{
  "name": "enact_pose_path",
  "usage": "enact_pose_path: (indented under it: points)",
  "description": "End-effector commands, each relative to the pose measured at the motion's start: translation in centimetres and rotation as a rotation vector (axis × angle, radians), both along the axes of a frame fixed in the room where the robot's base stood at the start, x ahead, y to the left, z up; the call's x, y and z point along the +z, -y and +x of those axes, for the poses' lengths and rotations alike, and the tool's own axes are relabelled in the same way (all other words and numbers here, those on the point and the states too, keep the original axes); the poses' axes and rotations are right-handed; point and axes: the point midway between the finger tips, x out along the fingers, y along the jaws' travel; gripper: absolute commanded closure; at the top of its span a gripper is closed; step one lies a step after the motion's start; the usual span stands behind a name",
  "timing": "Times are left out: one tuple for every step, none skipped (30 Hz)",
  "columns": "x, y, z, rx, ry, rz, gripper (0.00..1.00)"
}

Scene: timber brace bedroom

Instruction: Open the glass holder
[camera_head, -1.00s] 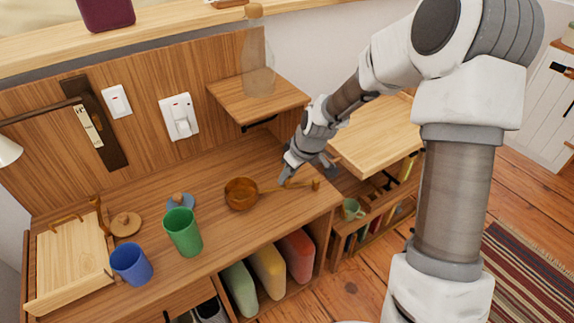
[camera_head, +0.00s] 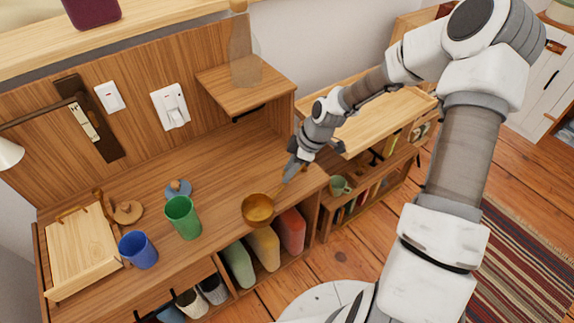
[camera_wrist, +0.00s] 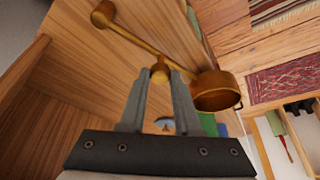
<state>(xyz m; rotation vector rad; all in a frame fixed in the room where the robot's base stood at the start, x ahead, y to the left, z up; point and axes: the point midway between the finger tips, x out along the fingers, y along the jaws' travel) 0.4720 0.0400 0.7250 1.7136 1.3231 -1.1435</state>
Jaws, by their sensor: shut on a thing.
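No thing is plainly marked as the glass holder. A low opening or drawer (camera_head: 165,292) under the desk's front holds several cups and may be it; it is cut off by the bottom edge. My gripper (camera_head: 284,180) is above the right part of the desk, away from that opening. In the wrist view its fingers (camera_wrist: 160,75) are shut on a round knob on the handle of an amber pan (camera_wrist: 218,92). The pan's bowl (camera_head: 258,208) is by the desk's front edge in the head view.
A blue cup (camera_head: 137,250), a green cup (camera_head: 183,218) and a wooden box (camera_head: 80,250) stand on the desk's left. A small shelf (camera_head: 243,85) with a clear bottle overhangs the back. A low bookcase (camera_head: 370,190) stands to the right.

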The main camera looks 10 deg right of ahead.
Motion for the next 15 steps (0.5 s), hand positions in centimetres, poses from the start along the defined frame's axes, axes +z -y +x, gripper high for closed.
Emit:
enact_pose_path:
  points:
    - [-0.03,0.10,-0.07,0.004,-0.002,-0.001,1.00]
    - [-0.04,0.12,-0.08,0.006,-0.002,-0.001,1.00]
    - [-0.07,0.14,-0.10,0.008,-0.001,-0.001,1.00]
    - [-0.08,0.14,-0.10,0.008,-0.002,-0.001,1.00]
    - [-0.08,0.15,-0.10,0.009,-0.002,-0.002,1.00]
    - [-0.10,0.16,-0.10,0.009,-0.002,-0.002,1.00]
    - [-0.10,0.15,-0.11,0.009,-0.002,-0.002,1.00]
    - [-0.10,0.15,-0.11,0.009,-0.002,-0.002,1.00]
    - [-0.11,0.15,-0.10,0.009,-0.002,-0.002,1.00]
    - [-0.12,0.16,-0.11,0.009,-0.002,-0.002,1.00]
    - [-0.12,0.16,-0.11,0.008,-0.002,-0.001,1.00]
    - [-0.12,0.16,-0.11,0.008,-0.002,-0.001,1.00]
    - [-0.12,0.16,-0.11,0.008,-0.002,-0.001,1.00]
    - [-0.12,0.16,-0.12,0.008,-0.002,-0.001,0.65]
    - [-0.12,0.16,-0.10,0.008,-0.002,-0.001,0.58]
